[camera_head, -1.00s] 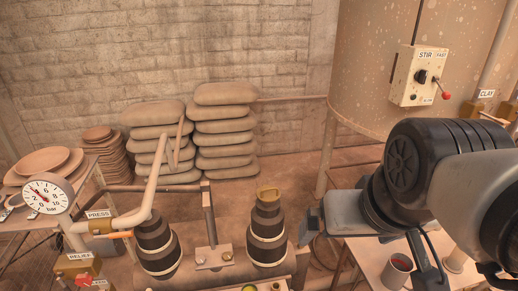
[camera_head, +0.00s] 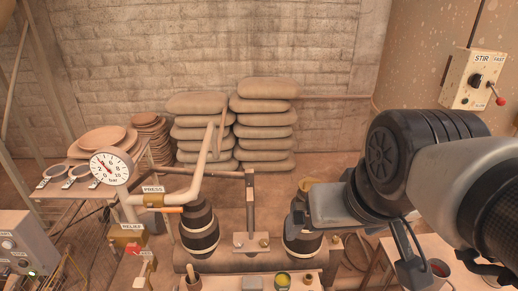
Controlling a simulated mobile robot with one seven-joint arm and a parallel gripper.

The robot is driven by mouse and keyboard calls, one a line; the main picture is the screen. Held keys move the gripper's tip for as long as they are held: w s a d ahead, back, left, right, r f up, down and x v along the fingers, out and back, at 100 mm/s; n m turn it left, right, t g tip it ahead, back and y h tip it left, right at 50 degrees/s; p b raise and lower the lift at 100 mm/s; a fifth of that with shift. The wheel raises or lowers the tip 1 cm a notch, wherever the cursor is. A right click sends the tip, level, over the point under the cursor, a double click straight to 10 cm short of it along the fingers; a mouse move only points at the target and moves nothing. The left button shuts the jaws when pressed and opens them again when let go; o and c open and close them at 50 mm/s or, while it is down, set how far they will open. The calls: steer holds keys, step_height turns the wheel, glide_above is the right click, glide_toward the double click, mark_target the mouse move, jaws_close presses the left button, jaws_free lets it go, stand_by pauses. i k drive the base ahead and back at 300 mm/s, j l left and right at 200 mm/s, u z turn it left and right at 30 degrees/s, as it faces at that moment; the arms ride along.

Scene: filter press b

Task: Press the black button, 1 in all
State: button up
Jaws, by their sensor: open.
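I cannot make out a clear black button. A dark round knob (camera_head: 476,80) is on the cream STIR box (camera_head: 465,92) at the upper right, with a small dark dot near the box's lower edge. A grey control box (camera_head: 18,228) at the lower left edge carries small round controls (camera_head: 7,244), partly cut off by the frame. My gripper (camera_head: 297,215) is open at the centre right, pointing left, in front of a black-banded cylinder that it partly hides. It is apart from both boxes. Its fingers show only partly.
A gauge (camera_head: 110,168), PRESS pipe (camera_head: 178,198) and RELIEF valve (camera_head: 130,242) stand left of centre. Another banded cylinder (camera_head: 200,232) stands below the pipe. Stacked sacks (camera_head: 265,125) lie against the wall. A table with a red cup (camera_head: 438,268) is at the lower right.

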mark_target(23, 264)
steer(key=k+j+u, duration=0.15)
steer(key=j+u, duration=0.35)
steer(key=k+j+u, duration=0.1)
steer(key=j+u, duration=0.9)
